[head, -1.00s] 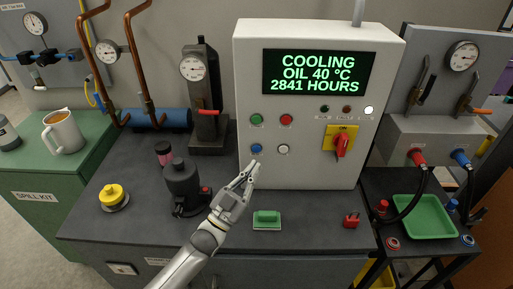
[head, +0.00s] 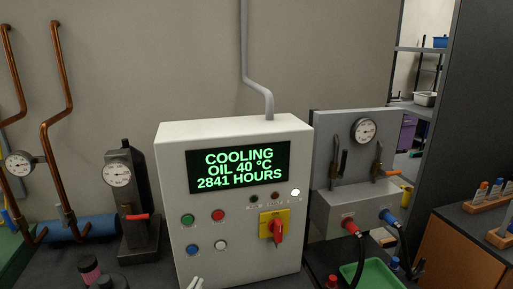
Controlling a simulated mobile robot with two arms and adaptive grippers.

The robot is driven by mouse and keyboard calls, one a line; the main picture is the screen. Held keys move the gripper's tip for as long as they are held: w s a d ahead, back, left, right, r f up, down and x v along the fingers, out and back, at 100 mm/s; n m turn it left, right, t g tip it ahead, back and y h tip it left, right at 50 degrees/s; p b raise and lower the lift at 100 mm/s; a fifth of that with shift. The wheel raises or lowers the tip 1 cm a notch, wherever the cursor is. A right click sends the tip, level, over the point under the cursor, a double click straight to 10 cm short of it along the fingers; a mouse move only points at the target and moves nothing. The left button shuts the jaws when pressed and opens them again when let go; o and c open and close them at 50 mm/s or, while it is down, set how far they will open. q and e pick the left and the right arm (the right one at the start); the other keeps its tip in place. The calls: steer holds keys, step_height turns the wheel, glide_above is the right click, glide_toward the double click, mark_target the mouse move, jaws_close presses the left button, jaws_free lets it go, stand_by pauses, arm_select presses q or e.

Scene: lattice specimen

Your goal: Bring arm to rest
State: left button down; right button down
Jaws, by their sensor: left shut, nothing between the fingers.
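The cabinet's screen (head: 240,167) reads "COOLING OIL 40 °C 2841 HOURS". A green button (head: 187,219), a red button (head: 218,215) and a white button (head: 221,245) sit on its front. My right gripper is out of view.
A press with a gauge (head: 118,174) stands left of the cabinet, by copper pipes (head: 62,110). At right are a gauge panel (head: 364,130) with red and blue connectors and a green tray (head: 366,273). A bottle rack (head: 478,198) stands farther right.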

arm_select(q)
steer(key=s+a+f+n+g+y, duration=0.15)
steer(key=s+f+g+y, duration=0.25)
steer(key=s+f+g, duration=0.65)
steer(key=s+a+n+g+y, duration=0.25)
steer(key=s+g, duration=0.35)
steer(key=s, duration=1.4)
step_height(320, 180, down, 28)
steer(key=m+b, duration=0.1)
steer(key=b, duration=0.2)
steer(key=s+a+f+g+b, duration=0.2)
steer(key=s+a+f, duration=0.1)
steer(key=s+f, duration=1.4)
step_height(320, 180, down, 3)
steer(key=shift+s+r, duration=0.2)
steer(key=shift+s, duration=0.1)
